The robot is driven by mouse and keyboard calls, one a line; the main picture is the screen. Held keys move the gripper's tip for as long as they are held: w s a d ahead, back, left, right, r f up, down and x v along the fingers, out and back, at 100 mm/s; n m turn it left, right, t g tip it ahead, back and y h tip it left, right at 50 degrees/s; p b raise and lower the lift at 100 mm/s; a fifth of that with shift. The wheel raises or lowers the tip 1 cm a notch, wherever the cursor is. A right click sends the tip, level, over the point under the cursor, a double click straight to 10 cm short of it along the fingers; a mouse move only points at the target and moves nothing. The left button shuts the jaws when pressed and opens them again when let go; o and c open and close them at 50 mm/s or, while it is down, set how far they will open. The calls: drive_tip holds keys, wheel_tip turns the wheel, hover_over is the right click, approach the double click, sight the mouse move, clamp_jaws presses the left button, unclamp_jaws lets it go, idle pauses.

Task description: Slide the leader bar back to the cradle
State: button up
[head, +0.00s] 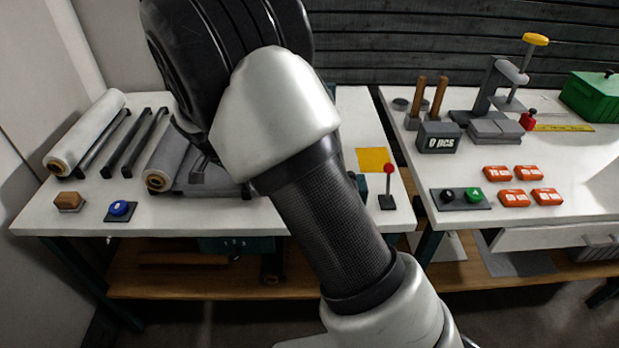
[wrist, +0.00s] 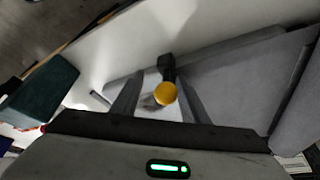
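In the wrist view a round yellow knob (wrist: 165,93) on a dark stem shows between the two fingers of my gripper (wrist: 160,101). The fingers are apart with gaps beside the knob, and I cannot tell how far below them it lies. A long grey bar or edge (wrist: 205,54) runs behind the knob; I cannot tell for certain that it is the leader bar. In the head view my arm hides my gripper and the knob. A grey roll (head: 170,158) with a brown core lies left of my arm, beside grey flat material (head: 212,176). I cannot make out the cradle.
A white roll (head: 85,135) and dark rails (head: 137,143) lie on the left of the white table (head: 60,218). A blue button (head: 119,208) and brown block (head: 69,201) stand near its front. A red-knobbed lever (head: 388,185) stands right of my arm. A green block (wrist: 42,90) is left of my gripper.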

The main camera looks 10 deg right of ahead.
drive_tip(key=d+p, duration=0.1)
drive_tip(key=d, duration=0.3)
drive_tip(key=s+d+p, duration=0.1)
drive_tip(key=d, duration=0.4)
drive_tip(key=s+d+p, duration=0.1)
drive_tip(key=d, duration=0.3)
drive_tip(key=shift+s+d, duration=0.2)
drive_tip(key=shift+d, duration=0.05)
drive_tip(key=p+v, duration=0.8)
drive_tip(key=v, duration=1.2)
idle(0.7)
drive_tip(key=shift+w+f+b, duration=0.1)
drive_tip(key=shift+w+b, duration=0.05)
drive_tip(key=shift+b, duration=0.15)
